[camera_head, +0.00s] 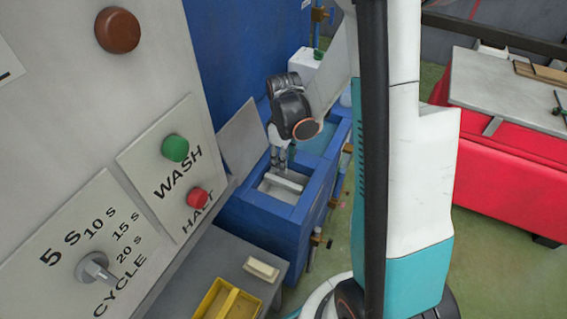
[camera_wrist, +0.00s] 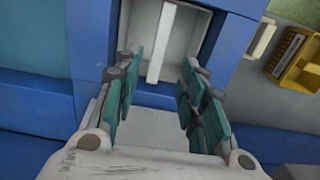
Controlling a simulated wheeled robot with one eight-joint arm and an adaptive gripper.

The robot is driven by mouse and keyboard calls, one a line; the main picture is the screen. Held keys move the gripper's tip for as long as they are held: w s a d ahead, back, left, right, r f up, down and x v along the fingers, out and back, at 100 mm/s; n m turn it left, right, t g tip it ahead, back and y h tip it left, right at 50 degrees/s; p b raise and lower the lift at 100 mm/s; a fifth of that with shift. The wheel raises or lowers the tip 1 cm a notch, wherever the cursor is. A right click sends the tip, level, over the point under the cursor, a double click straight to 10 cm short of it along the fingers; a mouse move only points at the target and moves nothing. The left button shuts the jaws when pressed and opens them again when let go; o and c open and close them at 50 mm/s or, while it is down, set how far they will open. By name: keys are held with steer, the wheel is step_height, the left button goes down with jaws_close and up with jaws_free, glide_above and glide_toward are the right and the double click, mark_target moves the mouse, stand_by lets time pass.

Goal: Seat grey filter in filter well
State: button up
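The filter well (camera_head: 268,192) is an open rectangular recess in the blue tank. A pale grey bar (camera_head: 284,183) lies in it, and it also shows in the wrist view (camera_wrist: 161,45). This looks like part of the grey filter, but I cannot tell how deep it sits or whether it is level. My gripper (camera_head: 281,158) points down just above the well. In the wrist view my gripper (camera_wrist: 159,65) has its fingers wide apart, either side of the bar's near end, with nothing between the pads.
A grey flap (camera_head: 240,136) stands up at the well's left. A cream block (camera_head: 261,269) and a yellow tray (camera_head: 228,301) sit on the grey ledge in front. The wash control panel (camera_head: 165,165) is close on the left. A red-covered table (camera_head: 510,165) is at right.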

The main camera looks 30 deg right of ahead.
steer(key=s+a+r+m+t, duration=0.2)
steer(key=s+a+r, duration=0.1)
steer(key=r, duration=0.4)
steer(key=s+a+r+m+t, duration=0.2)
steer(key=s+a+r+t, duration=0.1)
steer(key=s+r, duration=0.3)
steer(key=s+a+r+m+t, duration=0.2)
steer(key=s+a+r, duration=0.2)
steer(key=r, duration=0.5)
steer(key=shift+s+a+m, duration=0.15)
steer(key=shift+s+m, duration=0.05)
steer(key=shift+m, duration=0.2)
steer(key=shift+c, duration=0.4)
